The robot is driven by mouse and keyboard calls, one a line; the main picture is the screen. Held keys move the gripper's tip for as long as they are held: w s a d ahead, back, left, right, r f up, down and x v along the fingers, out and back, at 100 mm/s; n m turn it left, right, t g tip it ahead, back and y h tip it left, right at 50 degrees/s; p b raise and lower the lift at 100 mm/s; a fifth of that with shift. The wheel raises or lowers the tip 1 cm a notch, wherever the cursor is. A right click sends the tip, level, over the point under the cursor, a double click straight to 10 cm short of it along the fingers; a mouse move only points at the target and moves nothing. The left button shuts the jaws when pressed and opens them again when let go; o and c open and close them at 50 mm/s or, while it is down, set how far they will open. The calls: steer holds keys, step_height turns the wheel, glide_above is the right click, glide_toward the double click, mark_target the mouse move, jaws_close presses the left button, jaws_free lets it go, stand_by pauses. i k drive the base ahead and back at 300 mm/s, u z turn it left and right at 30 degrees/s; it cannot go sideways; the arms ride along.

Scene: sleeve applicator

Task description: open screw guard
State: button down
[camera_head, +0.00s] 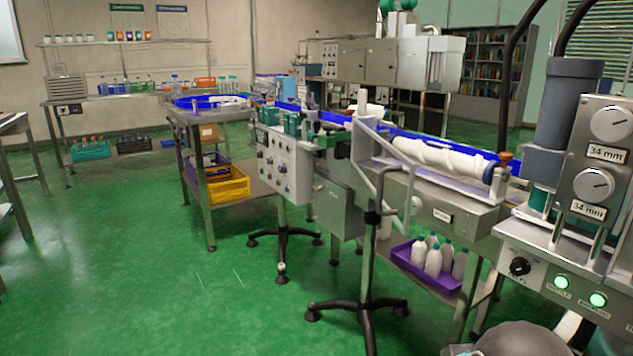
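A white spiral feed screw (440,158) lies along the conveyor of the machine, right of the middle. A pale metal frame with slanted bars (382,183) stands at the screw's left front; it looks like the screw guard, but I cannot tell for sure. I cannot tell whether it is open or shut. Much of the screw shows from above. An orange-brown knob (505,158) sits at the screw's right end. My gripper is not in view; only a grey rounded part, probably of my arm, shows at the bottom edge, right of the middle.
A control panel (535,265) with green lamps and dials stands close at right. A purple tray (404,262) with white bottles sits under the screw. Black stand feet (365,308) reach onto the floor. The green floor (150,270) at left is mostly free.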

mark_target(404, 228)
steer(key=z, duration=0.05)
steer(key=k, duration=0.8)
steer(key=u, duration=1.05)
steer(key=i, duration=0.5)
steer(key=u, duration=0.1)
